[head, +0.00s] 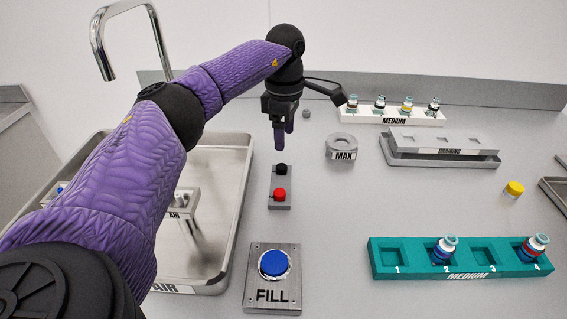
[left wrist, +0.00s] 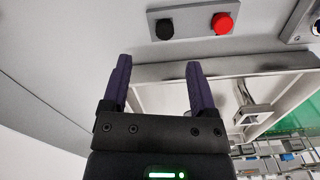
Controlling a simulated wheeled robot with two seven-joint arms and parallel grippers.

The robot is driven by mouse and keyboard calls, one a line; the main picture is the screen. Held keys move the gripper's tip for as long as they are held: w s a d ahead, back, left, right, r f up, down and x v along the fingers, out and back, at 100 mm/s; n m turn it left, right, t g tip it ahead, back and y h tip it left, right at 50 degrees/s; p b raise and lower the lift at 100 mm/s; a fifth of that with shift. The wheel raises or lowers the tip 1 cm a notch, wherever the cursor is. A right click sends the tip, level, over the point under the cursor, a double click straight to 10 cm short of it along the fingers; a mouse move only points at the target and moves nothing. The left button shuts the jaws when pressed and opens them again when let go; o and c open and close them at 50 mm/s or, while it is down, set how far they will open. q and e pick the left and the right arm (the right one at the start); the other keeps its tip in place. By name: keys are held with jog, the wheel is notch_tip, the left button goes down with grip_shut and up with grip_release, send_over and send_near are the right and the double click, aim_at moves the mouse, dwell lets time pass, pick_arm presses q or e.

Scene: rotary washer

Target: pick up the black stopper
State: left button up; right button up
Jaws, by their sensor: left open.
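The black stopper (head: 281,168) sits at the far end of a small grey holder (head: 280,205), with a red stopper (head: 279,195) at the near end. In the left wrist view the black stopper (left wrist: 165,29) shows above the fingertips, left of the red stopper (left wrist: 222,23). My left gripper (head: 284,140) points down, open and empty, and appears just above and beyond the black stopper. Its two purple fingers are apart in the left wrist view (left wrist: 158,64). My right gripper is not in view.
A metal sink tray (head: 237,185) lies to the left and a FILL button box (head: 272,283) in front. A round MAX piece (head: 341,146), a white vial rack (head: 365,117), a grey rack (head: 440,157) and a teal rack (head: 400,255) are to the right.

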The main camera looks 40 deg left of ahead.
aim_at(280, 166)
pick_arm(q)
jog(key=f+b, duration=0.1)
jog(key=f, duration=0.1)
jog(key=f+b, duration=0.1)
jog(key=f, duration=0.2)
jog(key=s+f+b, duration=0.1)
jog(key=f, duration=0.2)
jog(key=shift+a, duration=0.15)
jog(key=shift+r, duration=0.1)
jog(key=shift+c, duration=0.8)
jog(key=c, duration=0.7)
grip_shut()
